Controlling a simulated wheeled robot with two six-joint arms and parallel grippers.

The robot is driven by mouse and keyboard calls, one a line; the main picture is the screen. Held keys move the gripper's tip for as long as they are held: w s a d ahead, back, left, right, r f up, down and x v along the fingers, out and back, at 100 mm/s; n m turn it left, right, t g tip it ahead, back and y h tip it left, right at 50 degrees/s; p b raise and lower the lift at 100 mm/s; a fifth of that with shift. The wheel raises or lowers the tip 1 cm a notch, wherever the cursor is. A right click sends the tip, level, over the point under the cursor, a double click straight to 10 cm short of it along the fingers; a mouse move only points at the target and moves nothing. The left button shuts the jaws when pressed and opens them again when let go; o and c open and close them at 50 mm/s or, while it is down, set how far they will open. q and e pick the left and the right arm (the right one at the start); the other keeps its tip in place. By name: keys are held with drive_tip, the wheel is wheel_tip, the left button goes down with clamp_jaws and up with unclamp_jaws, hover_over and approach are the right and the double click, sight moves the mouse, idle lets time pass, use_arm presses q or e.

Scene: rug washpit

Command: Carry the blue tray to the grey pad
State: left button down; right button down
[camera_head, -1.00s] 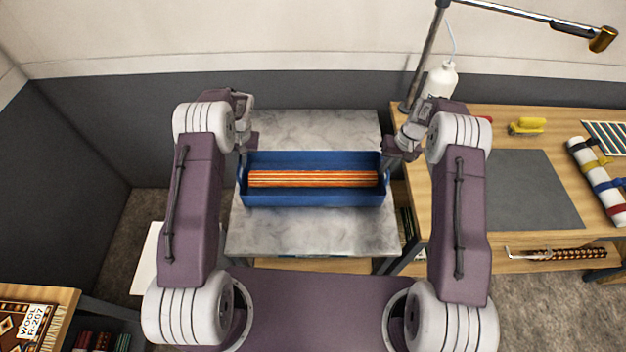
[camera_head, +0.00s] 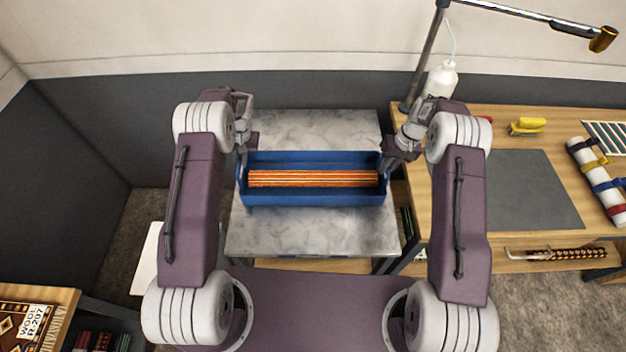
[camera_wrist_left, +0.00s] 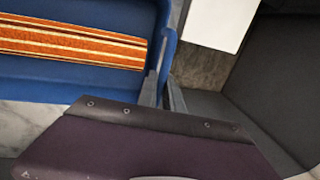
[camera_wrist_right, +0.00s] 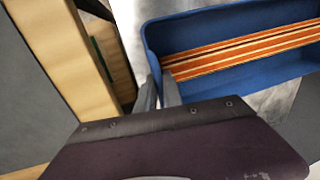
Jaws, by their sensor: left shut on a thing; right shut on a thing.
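The blue tray (camera_head: 312,199) is at the marble-topped table (camera_head: 310,230), with an orange striped roll (camera_head: 312,179) lying lengthwise in it. Whether the tray touches the tabletop is hard to tell. My left gripper (camera_head: 243,165) is shut on the tray's left end wall; in the left wrist view its fingers (camera_wrist_left: 163,92) straddle the rim. My right gripper (camera_head: 385,165) is shut on the right end wall; in the right wrist view its fingers (camera_wrist_right: 160,95) are at the rim. The grey pad (camera_head: 530,190) lies flat and bare on the wooden bench to the right.
The wooden bench (camera_head: 450,135) stands right of the marble table. It carries a lamp post (camera_head: 420,65), a white bottle (camera_head: 441,79), a yellow tool (camera_head: 527,126) and a strapped roll (camera_head: 598,180). A wall is close behind. A low shelf is at lower left.

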use_arm(q)
drive_tip(key=shift+r, duration=0.15)
use_arm(e)
drive_tip(key=shift+w+r, duration=0.1)
drive_tip(key=shift+r, duration=0.1)
